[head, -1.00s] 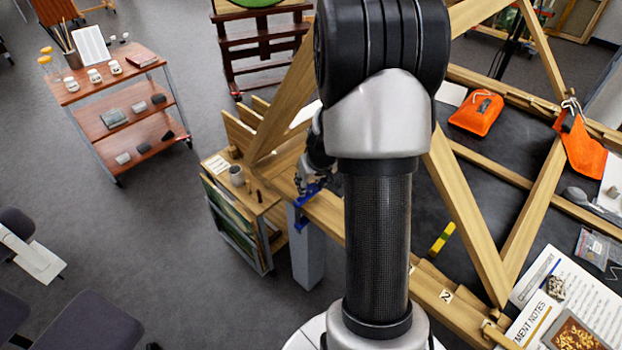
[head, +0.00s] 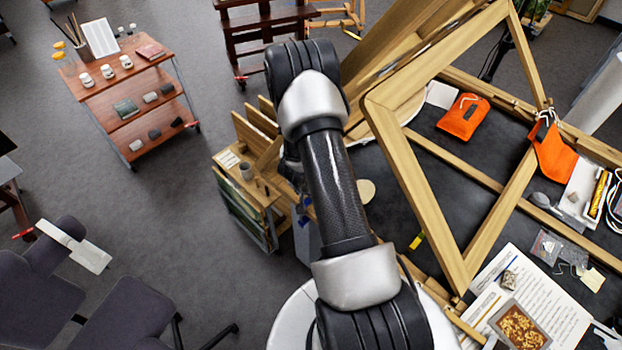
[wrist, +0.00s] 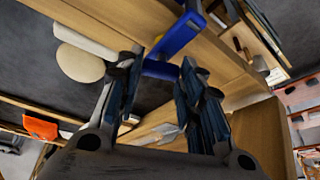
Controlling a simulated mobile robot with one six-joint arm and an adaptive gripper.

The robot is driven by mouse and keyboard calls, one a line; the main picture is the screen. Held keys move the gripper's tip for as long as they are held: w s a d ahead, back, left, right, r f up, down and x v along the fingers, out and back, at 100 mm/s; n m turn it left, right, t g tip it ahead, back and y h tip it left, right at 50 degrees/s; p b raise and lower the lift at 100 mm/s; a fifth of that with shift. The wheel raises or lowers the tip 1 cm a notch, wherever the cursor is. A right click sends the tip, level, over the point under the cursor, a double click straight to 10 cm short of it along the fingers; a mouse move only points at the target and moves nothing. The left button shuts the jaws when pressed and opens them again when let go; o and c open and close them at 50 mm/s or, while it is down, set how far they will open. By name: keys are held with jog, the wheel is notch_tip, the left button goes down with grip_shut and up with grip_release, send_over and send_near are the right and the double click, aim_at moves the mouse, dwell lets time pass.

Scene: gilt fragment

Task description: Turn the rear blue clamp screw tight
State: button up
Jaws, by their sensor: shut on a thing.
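In the wrist view, a blue clamp (wrist: 178,34) is fixed on a pale wooden beam. Its blue crosspiece (wrist: 161,69) reaches between the two dark fingertips of my gripper (wrist: 161,72). The fingers are closed in on this blue screw part from both sides, with the contact itself partly hidden. In the head view, a bit of the blue clamp (head: 304,205) shows left of my arm. My arm hides most of the gripper and the clamp there. I cannot tell how tight the screw is.
A large wooden frame (head: 395,150) leans over the dark work surface right of my arm. Orange pouches (head: 464,116) and papers (head: 545,290) lie farther right. Open floor lies left, before a trolley (head: 130,92).

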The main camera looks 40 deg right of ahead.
jog(key=m+p, duration=0.1)
jog(key=p, duration=0.1)
jog(key=m+p, duration=0.1)
jog(key=p, duration=0.2)
jog(key=shift+w+r+m+g, duration=0.1)
jog(key=shift+r+m+g, duration=0.2)
jog(key=shift+r+g, duration=0.1)
jog(key=shift+w+f+m+g+h+p, duration=0.1)
jog(key=shift+m+g+h+p, duration=0.25)
jog(key=shift+m+p, duration=0.65)
jog(key=shift+f+m+g+p, duration=0.2)
jog(key=shift+m+g+p, duration=0.05)
jog(key=shift+m+p, duration=0.25)
jog(key=shift+m+g, duration=0.4)
jog(key=shift+m, duration=0.5)
jog(key=o, duration=1.1)
jog(key=shift+f, duration=0.1)
jog(key=shift+c, duration=0.2)
